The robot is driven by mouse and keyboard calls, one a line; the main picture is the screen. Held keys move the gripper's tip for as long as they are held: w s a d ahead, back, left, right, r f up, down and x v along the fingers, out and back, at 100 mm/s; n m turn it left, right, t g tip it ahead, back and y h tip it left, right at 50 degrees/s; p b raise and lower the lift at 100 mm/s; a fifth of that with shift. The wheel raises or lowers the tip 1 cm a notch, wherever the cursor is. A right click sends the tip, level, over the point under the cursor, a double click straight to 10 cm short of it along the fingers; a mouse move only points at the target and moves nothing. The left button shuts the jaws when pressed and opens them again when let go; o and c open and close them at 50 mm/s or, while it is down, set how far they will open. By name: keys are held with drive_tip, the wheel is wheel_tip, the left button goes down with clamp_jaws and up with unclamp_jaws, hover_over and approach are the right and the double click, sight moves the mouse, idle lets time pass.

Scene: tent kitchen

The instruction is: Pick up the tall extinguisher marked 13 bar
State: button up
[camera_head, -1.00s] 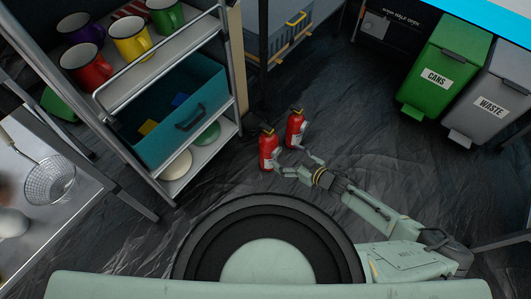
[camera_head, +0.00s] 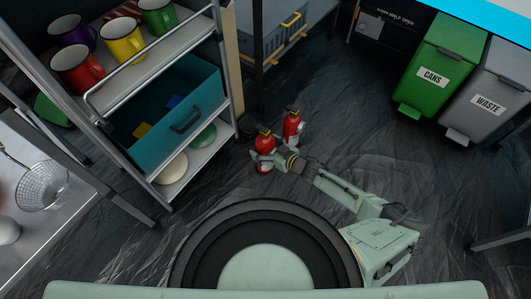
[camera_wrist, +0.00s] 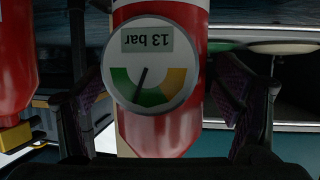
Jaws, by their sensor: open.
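The extinguisher marked 13 bar (camera_wrist: 158,139) is red with a round gauge and stands between my fingers in the wrist view, where it appears upside down. In the head view it is the left of two red extinguishers (camera_head: 265,142) on the floor, its lower part partly covered by my gripper (camera_head: 269,158). My gripper is open, with one finger on each side of the extinguisher and a visible gap at both sides. A second red extinguisher (camera_head: 292,127) stands just behind and to the right. It also shows at the left edge of the wrist view (camera_wrist: 17,65).
A metal shelf cart (camera_head: 212,148) with mugs and a teal bin (camera_head: 170,130) stands close on the left. Green (camera_head: 440,68) and grey (camera_head: 484,96) waste bins stand at the right.

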clamp_jaws()
drive_tip(key=shift+r, duration=0.1)
idle(0.9)
